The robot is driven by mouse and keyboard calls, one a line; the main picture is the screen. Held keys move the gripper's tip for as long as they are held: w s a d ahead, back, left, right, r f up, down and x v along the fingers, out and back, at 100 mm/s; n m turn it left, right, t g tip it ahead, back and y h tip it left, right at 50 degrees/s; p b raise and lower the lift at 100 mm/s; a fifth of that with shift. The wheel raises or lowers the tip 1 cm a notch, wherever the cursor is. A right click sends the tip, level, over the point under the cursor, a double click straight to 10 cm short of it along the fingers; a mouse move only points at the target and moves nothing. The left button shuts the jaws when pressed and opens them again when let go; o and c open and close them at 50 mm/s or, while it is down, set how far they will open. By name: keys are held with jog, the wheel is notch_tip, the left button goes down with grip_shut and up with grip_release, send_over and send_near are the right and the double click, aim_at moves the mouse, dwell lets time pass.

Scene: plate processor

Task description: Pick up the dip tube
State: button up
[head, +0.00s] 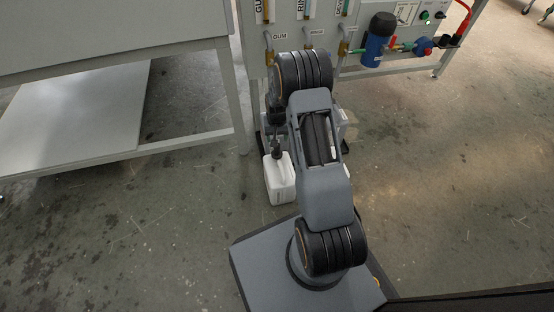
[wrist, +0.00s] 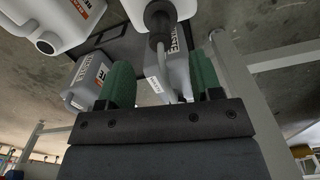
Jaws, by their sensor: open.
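In the wrist view, the dip tube shows as a dark round fitting (wrist: 160,16) at the top middle, with a thin pale stem running down from it. The fitting sits at the mouth of a white canister (wrist: 136,8). My gripper (wrist: 162,72) is open, its two green-padded fingers on either side of the stem's line. I cannot tell whether either finger touches it. In the head view my arm hides the gripper and most of that area.
A white canister (head: 280,184) stands on the floor left of my arm in the head view. Other canisters (wrist: 68,22) (wrist: 88,78) crowd the wrist view's left. A panel (head: 345,45) with hoses and valves stands behind. A grey table (head: 110,40) is at left; floor at right is clear.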

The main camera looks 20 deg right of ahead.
aim_at(277, 149)
jog(key=shift+f+b, duration=2.3)
jog(key=shift+f, duration=2)
jog(key=shift+r, duration=0.1)
grip_shut()
